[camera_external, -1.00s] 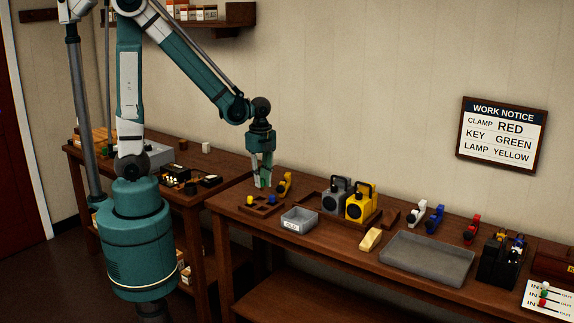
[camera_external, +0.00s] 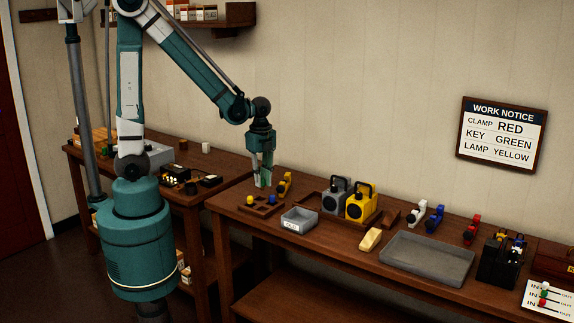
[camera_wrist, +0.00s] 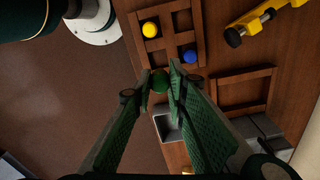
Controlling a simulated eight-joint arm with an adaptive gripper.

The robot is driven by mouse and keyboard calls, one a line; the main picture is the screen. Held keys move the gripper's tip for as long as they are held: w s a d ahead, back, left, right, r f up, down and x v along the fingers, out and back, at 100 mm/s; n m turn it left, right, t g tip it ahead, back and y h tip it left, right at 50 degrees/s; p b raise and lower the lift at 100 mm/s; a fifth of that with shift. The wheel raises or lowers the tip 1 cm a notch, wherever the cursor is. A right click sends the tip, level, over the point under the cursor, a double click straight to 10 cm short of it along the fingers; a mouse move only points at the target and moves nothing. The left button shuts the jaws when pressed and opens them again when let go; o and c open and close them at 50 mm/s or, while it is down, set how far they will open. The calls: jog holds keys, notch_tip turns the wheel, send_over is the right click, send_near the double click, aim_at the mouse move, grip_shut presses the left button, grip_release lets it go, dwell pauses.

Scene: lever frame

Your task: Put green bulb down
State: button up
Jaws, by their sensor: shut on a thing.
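My gripper (camera_wrist: 160,73) is shut on a green bulb (camera_wrist: 160,82), which shows between the fingertips in the wrist view. In the external view my gripper (camera_external: 263,184) points down just behind a wooden divided rack (camera_external: 262,210). The rack (camera_wrist: 170,41) has square compartments. The other two compartments look empty. In the wrist view the green bulb appears just outside the rack's near edge. Its exact height is hard to tell.
A small grey labelled bin (camera_external: 299,220) stands right of the rack. A yellow clamp (camera_external: 285,184) is close behind my gripper. Grey (camera_external: 335,201) and yellow (camera_external: 360,204) lamps stand farther right, with a large grey tray (camera_external: 428,259) beyond.

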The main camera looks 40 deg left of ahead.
jog(key=w+a+n, duration=0.9)
jog(key=w+a, duration=1.3)
jog(key=a, duration=0.2)
jog(key=w+a+n, duration=0.1)
jog(key=a+n, duration=0.2)
jog(key=a, duration=0.8)
jog(key=w+a+n, duration=0.2)
jog(key=a+n, duration=0.1)
jog(key=a, duration=0.9)
jog(key=w+a+n+p, duration=0.1)
jog(key=w+a+n, duration=0.1)
jog(key=a, duration=0.9)
jog(key=shift+a+f+n, duration=0.2)
jog(key=shift+a+n, duration=0.1)
jog(key=shift+n, duration=0.1)
jog(key=shift+f, duration=3.1)
jog(key=shift+f+b, duration=0.3)
jog(key=shift+f, duration=1.6)
